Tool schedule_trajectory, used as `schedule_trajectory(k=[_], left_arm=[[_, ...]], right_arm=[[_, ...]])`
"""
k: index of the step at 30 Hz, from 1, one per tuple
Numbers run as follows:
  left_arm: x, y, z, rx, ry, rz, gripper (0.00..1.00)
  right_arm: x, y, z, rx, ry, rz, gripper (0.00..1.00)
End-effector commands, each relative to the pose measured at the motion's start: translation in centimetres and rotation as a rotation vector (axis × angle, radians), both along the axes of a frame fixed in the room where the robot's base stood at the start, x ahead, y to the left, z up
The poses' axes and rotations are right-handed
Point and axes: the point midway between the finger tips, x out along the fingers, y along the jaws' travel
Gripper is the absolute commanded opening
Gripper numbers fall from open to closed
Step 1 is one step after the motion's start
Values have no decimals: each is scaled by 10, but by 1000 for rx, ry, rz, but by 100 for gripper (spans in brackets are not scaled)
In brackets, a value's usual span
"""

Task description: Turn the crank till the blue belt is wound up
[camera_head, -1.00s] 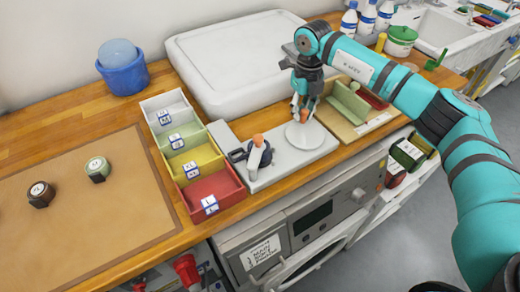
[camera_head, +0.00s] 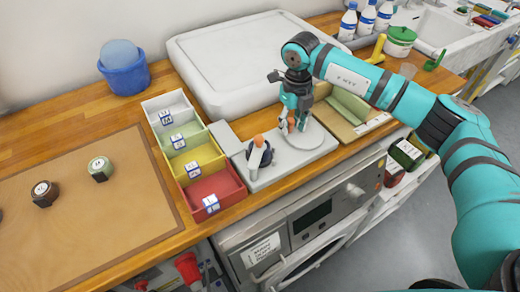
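A light grey winding device (camera_head: 285,168) lies on the wooden worktop. At its right end is a pale round disc (camera_head: 316,137). My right gripper (camera_head: 291,126) points down at the disc's left side, with its fingers closed around an orange crank knob (camera_head: 291,121). At the device's left end stands a grey post with an orange tip (camera_head: 258,139). The dark blue belt (camera_head: 267,157) shows as a small dark loop around that post; how much of it is wound I cannot tell. My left gripper is out of view.
A parts box with white, green, yellow and red compartments (camera_head: 216,191) stands close left of the device. A brown mat (camera_head: 90,225) holds small labelled rolls. A large white case (camera_head: 230,60) lies behind; a beige tray (camera_head: 350,125) is at the right.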

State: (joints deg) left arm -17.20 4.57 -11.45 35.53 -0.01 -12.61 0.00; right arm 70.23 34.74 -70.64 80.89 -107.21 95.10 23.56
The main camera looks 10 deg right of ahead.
Motion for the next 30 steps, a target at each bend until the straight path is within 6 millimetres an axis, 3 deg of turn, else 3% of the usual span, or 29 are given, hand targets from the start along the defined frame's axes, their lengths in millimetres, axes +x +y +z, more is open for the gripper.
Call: schedule_trajectory(k=[11,30], left_arm=[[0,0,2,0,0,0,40],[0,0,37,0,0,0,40]], right_arm=[[1,1,4,3,-3,2,42],[1,1,65,4,-4,2,42]])
